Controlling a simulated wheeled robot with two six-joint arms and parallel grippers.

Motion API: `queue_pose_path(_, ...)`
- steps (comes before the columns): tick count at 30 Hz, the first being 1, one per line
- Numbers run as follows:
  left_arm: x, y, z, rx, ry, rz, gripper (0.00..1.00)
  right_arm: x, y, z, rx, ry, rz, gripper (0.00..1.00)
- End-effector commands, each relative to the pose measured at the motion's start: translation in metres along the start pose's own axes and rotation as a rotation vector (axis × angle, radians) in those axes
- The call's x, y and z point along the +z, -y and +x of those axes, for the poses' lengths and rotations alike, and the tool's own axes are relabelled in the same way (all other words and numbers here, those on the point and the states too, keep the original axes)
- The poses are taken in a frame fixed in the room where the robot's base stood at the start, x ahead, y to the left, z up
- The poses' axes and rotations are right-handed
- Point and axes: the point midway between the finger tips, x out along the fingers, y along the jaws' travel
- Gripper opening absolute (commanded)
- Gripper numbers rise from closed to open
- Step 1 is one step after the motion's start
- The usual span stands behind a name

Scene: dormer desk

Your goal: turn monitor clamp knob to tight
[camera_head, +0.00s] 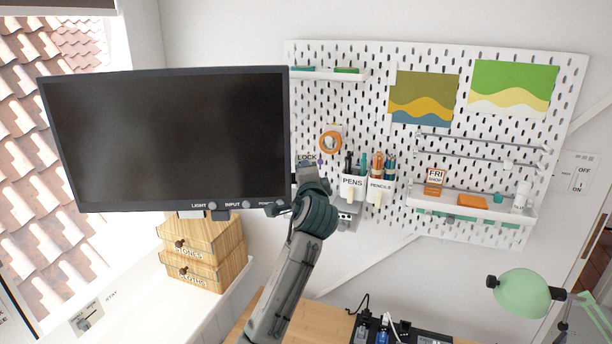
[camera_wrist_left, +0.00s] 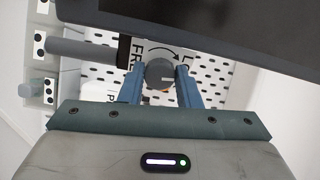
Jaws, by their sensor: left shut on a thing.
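The monitor (camera_head: 165,140) fills the left of the head view, and its dark edge (camera_wrist_left: 230,30) crosses the top right of the left wrist view. The round dark grey clamp knob (camera_wrist_left: 158,72) has a pale line that lies roughly level, pointing right. Behind it is a white label (camera_wrist_left: 172,48) with a curved arrow and partly hidden lettering, "FR" on the left and "L" on the right. My left gripper (camera_wrist_left: 160,78) is shut on the knob, a blue finger on either side. In the head view my left gripper (camera_head: 306,176) is beside the monitor's lower right corner, below a "LOCK" label (camera_head: 307,158); the knob is hidden there. My right gripper is not in view.
A pegboard (camera_head: 400,150) with pen cups (camera_head: 352,187) and shelves stands behind. Wooden drawers (camera_head: 200,255) stand below the monitor. A green lamp (camera_head: 525,293) is at lower right. A grey bar (camera_wrist_left: 80,50) runs left of the knob.

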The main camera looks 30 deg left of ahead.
Motion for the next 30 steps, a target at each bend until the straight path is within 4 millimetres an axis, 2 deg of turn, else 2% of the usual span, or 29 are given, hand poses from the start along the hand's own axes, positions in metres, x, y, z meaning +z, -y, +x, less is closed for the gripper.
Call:
queue_pose_path(2,0.0,-0.002,0.0,0.004,-0.001,-0.001,0.07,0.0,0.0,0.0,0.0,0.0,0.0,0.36)
queue_pose_path(3,0.0,-0.002,0.0,0.004,-0.001,-0.001,0.36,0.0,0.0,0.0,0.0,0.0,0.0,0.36)
queue_pose_path(6,0.0,-0.002,0.0,0.003,0.0,-0.001,0.52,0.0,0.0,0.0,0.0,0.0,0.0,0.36)
queue_pose_path(17,0.0,-0.002,-0.006,0.0,-0.001,-0.002,0.52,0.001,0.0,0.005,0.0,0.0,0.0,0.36)
queue_pose_path(20,-0.001,-0.005,-0.02,0.001,-0.003,-0.005,0.52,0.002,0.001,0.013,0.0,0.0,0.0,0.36)
queue_pose_path(30,-0.001,-0.005,-0.087,0.003,-0.003,-0.006,0.52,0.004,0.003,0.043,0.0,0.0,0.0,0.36)
